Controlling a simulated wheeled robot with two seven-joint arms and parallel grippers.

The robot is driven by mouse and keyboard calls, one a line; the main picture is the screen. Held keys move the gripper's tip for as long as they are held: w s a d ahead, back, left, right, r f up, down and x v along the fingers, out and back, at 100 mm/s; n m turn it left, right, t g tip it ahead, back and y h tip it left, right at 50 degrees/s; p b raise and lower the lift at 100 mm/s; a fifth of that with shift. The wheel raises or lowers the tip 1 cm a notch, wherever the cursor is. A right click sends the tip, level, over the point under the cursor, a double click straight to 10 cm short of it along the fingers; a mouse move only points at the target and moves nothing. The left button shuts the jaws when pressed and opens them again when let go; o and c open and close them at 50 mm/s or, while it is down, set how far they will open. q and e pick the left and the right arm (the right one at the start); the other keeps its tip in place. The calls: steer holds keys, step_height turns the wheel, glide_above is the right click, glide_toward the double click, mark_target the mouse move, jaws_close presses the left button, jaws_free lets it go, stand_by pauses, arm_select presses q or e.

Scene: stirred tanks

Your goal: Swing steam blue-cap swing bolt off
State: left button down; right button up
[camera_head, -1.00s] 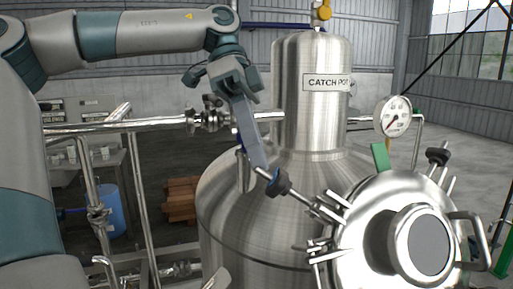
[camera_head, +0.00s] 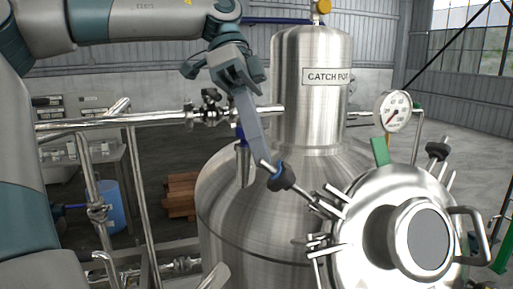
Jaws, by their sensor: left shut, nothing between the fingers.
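The blue-cap swing bolt (camera_head: 281,177) has a dark knob with a blue patch, on a metal rod. It leans out to the upper left from the rim of the round steel lid (camera_head: 365,225), at lower right. My left gripper (camera_head: 262,160) reaches down from the upper left, its long fingers shut with nothing between them. Its tips are at the upper-left end of the bolt, by the knob; I cannot tell whether they touch it. My right gripper is not in view.
The steel tank with a CATCH POT label (camera_head: 328,76) stands behind the bolt. A pressure gauge (camera_head: 392,111), a green handle (camera_head: 380,151) and another dark-knobbed bolt (camera_head: 437,151) stand near the lid. Pipes and a valve (camera_head: 210,111) run at left.

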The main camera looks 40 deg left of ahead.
arm_select(q)
steer(key=shift+s+a, duration=0.1)
steer(key=shift+a, duration=0.05)
steer(key=v, duration=1.7)
steer(key=shift+r, duration=0.2)
stand_by(0.6)
